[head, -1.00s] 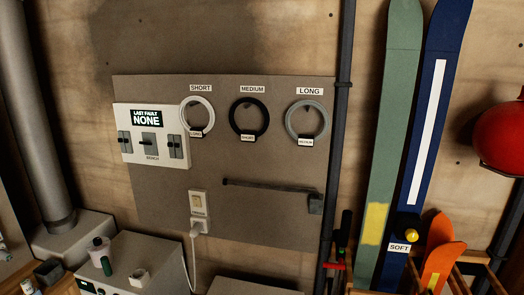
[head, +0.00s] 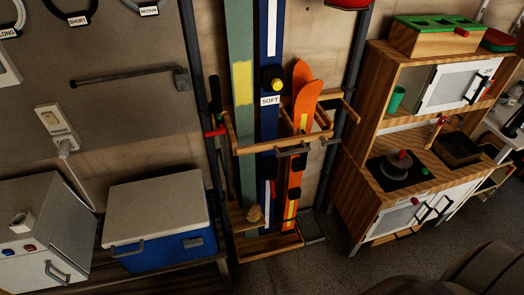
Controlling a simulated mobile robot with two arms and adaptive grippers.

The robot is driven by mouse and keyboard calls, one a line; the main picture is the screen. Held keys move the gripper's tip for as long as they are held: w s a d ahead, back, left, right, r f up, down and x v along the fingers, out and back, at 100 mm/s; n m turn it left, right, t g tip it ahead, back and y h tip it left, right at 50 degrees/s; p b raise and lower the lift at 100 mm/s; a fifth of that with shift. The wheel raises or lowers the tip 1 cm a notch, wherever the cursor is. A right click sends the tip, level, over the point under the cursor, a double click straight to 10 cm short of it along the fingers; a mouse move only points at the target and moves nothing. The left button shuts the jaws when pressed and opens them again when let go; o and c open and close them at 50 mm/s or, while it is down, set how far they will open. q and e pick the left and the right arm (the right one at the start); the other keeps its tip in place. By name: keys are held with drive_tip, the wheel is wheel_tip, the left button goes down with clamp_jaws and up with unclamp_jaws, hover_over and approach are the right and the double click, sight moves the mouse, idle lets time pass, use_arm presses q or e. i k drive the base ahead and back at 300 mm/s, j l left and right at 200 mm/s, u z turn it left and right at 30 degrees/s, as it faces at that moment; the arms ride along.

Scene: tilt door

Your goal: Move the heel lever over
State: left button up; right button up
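A blue ski (head: 267,130) stands upright in a wooden rack beside a green ski (head: 243,110). A black fitting with a yellow knob (head: 275,85) sits on the blue ski, above a label reading SOFT (head: 270,100). A small red part (head: 272,190) shows lower on the blue ski. I cannot tell which of these parts, if any, is the heel lever. Orange skis (head: 304,105) stand to the right in the same rack. Neither of my grippers is in view.
The wooden rack (head: 270,245) stands on the floor. A blue cooler (head: 170,250) and a white box-shaped appliance (head: 38,262) are at the left. A toy kitchen (head: 362,130) is at the right. Grey floor (head: 320,270) in front of the rack looks clear.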

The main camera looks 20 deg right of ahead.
sight(271, 180)
drive_tip(key=z, duration=0.9)
